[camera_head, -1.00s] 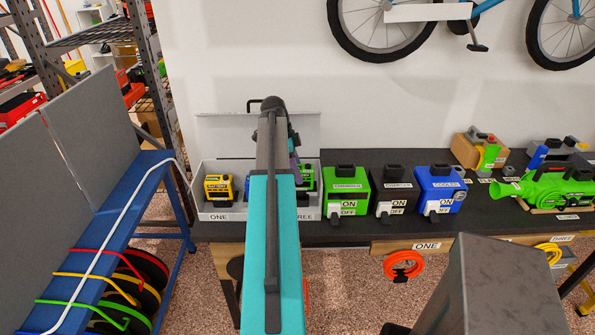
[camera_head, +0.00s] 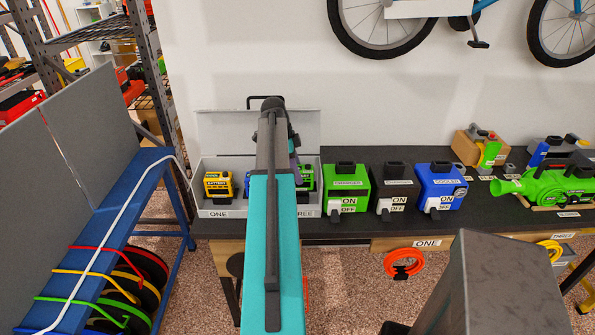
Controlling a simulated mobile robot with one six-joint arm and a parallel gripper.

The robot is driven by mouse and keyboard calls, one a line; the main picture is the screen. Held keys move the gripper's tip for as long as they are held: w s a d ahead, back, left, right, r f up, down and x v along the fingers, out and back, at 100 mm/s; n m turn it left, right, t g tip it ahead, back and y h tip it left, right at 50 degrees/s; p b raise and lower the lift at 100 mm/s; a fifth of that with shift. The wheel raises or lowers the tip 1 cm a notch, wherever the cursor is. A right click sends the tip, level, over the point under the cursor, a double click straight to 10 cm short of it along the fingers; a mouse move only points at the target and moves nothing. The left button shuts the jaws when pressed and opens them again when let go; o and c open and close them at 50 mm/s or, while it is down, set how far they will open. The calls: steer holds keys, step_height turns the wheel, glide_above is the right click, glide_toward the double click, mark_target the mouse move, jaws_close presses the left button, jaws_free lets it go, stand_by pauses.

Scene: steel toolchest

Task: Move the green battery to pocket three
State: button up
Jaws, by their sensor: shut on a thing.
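The green battery (camera_head: 307,174) shows in part at the right end of the open grey case (camera_head: 265,212), over or in the pocket labelled THREE. My arm hides its left side, so I cannot tell whether it rests on the pocket floor. My gripper (camera_head: 295,160) is at this battery, mostly hidden behind my teal and black arm link, and is shut on it. The yellow battery (camera_head: 218,185) stands in pocket ONE. A sliver of blue (camera_head: 247,184) shows in the middle, left of my arm; the middle label is hidden.
The case's raised lid (camera_head: 225,130) stands behind. Right of it on the dark bench (camera_head: 460,225) are a green charger box (camera_head: 349,182), a black one (camera_head: 396,186) and a blue one (camera_head: 440,183). A blue rack with grey panels (camera_head: 85,145) stands at the left.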

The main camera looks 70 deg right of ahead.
steer(key=shift+f+b, duration=0.7)
steer(key=shift+f, duration=0.7)
stand_by(0.4)
steer(key=o, duration=1.6)
steer(key=shift+b+v, duration=1.55)
steer(key=shift+v, duration=5.35)
